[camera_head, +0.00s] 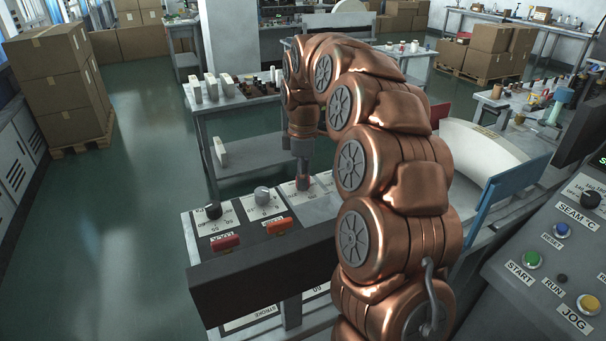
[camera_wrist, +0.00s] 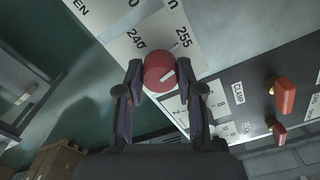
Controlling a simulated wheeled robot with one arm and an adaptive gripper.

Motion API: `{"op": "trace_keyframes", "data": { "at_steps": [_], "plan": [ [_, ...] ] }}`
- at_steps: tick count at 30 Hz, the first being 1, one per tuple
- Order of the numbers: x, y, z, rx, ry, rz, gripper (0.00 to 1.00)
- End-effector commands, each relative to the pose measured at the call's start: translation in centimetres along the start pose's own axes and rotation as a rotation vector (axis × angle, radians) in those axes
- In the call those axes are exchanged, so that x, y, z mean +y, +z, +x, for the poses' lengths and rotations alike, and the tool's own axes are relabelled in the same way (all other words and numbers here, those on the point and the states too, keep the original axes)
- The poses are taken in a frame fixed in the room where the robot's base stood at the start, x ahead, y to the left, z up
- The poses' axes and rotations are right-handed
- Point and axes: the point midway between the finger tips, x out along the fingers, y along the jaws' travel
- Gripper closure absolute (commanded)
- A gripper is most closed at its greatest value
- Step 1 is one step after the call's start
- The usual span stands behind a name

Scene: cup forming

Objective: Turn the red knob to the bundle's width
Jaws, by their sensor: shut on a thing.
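The red knob (camera_wrist: 159,72) shows in the wrist view with a pale pointer line on its face. It sits on a white scale plate (camera_wrist: 150,22), where the numbers 240 and 255 can be read. My gripper (camera_wrist: 160,82) is shut on the knob, one finger on each side. In the head view, my gripper (camera_head: 302,168) points down at the red knob (camera_head: 303,183) on the panel top, and the knob is mostly hidden there. The pointer's exact reading cannot be told. I cannot make out a bundle for certain in either view.
A red lever (camera_head: 226,243) and an orange lever (camera_head: 279,227) are on the panel's front. A control console (camera_head: 545,270) stands at the right.

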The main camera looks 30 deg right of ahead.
Motion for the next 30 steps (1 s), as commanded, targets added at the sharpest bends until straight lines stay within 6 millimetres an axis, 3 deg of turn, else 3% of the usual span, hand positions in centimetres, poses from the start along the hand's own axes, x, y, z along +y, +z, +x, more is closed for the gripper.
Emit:
{"op": "trace_keyframes", "data": {
  "at_steps": [17, 18, 25, 30],
  "plan": [
    [-0.03, 0.05, 0.07, -0.001, -0.002, -0.034, 0.98],
    [-0.03, 0.05, 0.07, -0.001, -0.002, -0.034, 0.61],
    [-0.01, 0.03, 0.04, -0.001, -0.001, -0.034, 0.38],
    [0.0, 0.01, 0.02, 0.0, 0.0, -0.034, 0.38]
  ]
}}
